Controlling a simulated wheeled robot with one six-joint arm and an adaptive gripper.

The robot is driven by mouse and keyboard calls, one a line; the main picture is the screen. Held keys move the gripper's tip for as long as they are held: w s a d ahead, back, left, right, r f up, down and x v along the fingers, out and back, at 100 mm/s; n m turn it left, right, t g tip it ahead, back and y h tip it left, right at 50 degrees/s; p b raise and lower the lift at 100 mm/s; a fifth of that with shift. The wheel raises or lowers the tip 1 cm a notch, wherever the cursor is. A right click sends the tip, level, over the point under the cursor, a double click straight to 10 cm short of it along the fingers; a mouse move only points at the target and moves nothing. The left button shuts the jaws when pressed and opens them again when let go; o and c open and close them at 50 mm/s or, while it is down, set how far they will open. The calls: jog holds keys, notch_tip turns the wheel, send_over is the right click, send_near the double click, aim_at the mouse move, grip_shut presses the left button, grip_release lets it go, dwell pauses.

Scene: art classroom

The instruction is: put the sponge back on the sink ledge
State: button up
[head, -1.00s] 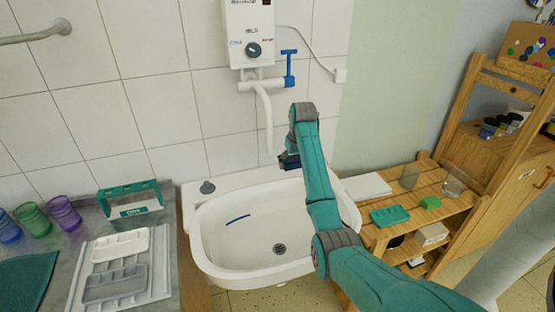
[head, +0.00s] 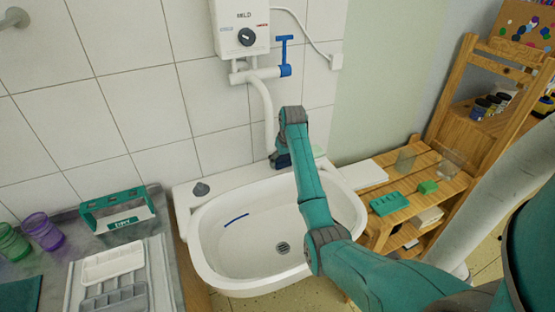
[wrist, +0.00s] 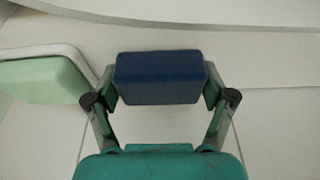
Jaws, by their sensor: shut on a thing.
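My gripper (wrist: 158,92) is shut on a dark blue block-shaped sponge (wrist: 158,78), with one finger at each short end. In the head view my gripper (head: 281,158) is over the back rim of the white sink (head: 215,228), close to the tap spout, and the sponge shows only as a dark blue patch. The sink ledge (head: 228,178) runs along the tiled wall. I cannot tell whether the sponge touches the ledge. A pale green block (wrist: 42,80), apparently soap on a white dish, lies left of the sponge in the wrist view.
The white tap spout (head: 266,112) hangs down close to my gripper. A grey stopper (head: 201,189) sits on the ledge's left end. A blue strip (head: 237,219) lies in the basin. A wooden shelf (head: 415,180) stands right, a counter with trays (head: 113,262) left.

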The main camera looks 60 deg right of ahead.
jog(key=shift+w+d+f, duration=0.15)
jog(key=shift+w+f, duration=0.05)
jog(key=shift+f, duration=0.1)
jog(key=o, duration=1)
jog(key=shift+o, duration=0.2)
